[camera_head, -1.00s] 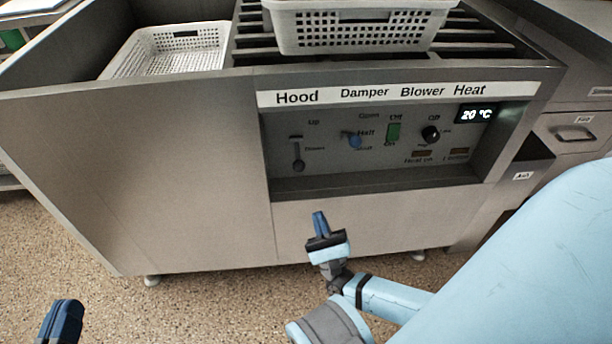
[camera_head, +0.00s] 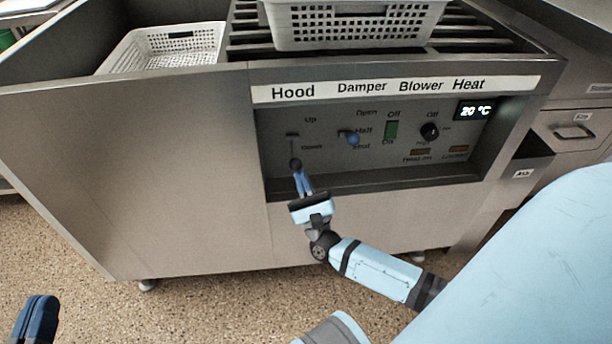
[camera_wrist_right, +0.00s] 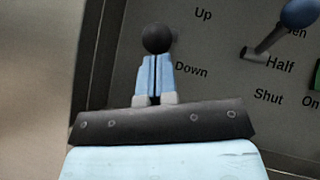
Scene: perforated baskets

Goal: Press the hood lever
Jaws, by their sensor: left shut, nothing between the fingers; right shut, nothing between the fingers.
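The hood lever (camera_head: 295,163) has a dark round knob and sits low in its slot, by the "Down" label under "Hood". In the right wrist view its knob (camera_wrist_right: 157,39) shows just beyond the fingertips. My right gripper (camera_head: 298,172) is shut and empty, with its blue fingertips at or just below the knob; I cannot tell whether they touch it. It also shows in the right wrist view (camera_wrist_right: 156,62). My left gripper (camera_head: 42,305) is shut at the lower left, far from the panel and partly cut off by the frame.
The damper lever (camera_head: 352,139) with a blue knob stands right of the hood lever, near "Half". A green blower switch (camera_head: 391,130) and a black heat knob (camera_head: 430,131) are further right. A ledge (camera_head: 370,182) runs below the panel. White baskets (camera_head: 165,50) are on top.

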